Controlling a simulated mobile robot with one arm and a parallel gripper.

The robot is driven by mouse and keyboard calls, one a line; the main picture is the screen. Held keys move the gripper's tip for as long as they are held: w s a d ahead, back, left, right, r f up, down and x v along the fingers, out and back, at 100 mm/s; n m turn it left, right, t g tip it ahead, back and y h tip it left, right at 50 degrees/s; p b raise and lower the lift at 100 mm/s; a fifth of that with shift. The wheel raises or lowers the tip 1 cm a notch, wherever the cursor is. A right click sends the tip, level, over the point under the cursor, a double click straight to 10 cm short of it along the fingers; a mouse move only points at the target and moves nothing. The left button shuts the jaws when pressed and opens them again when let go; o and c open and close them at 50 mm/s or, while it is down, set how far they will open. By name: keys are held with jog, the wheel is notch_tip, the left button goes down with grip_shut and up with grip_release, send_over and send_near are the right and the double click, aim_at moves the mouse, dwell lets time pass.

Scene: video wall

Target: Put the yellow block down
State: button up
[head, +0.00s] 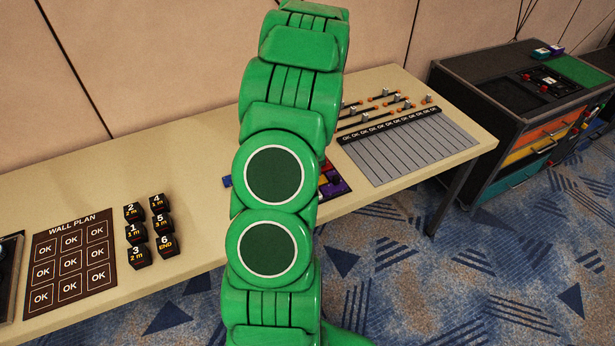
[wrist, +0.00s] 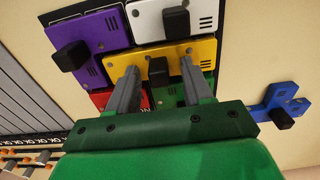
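The yellow block (wrist: 206,52) shows in the wrist view, among other coloured blocks, with a black knob (wrist: 158,71) on top. My gripper (wrist: 159,66) is over it, its two grey fingers apart on either side of the knob, with gaps to it. The fingers overlap the block in the picture; I cannot tell whether they touch it. A white block (wrist: 146,20) and a purple block (wrist: 88,36) lie beside it, and red (wrist: 101,98) and green (wrist: 166,96) blocks are partly hidden by the gripper. In the head view my arm hides the yellow block.
A blue block (wrist: 277,103) lies apart at the right in the wrist view. On the table (head: 190,140) stand several black numbered cubes (head: 150,230), a wall plan board (head: 70,262) and a grey slotted panel (head: 415,145). A drawer cabinet (head: 530,115) stands at the right.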

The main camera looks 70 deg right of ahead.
jog(key=shift+r, duration=0.15)
notch_tip(320, 180, up, 12)
dwell(0.8)
jog(key=shift+w+a, duration=0.1)
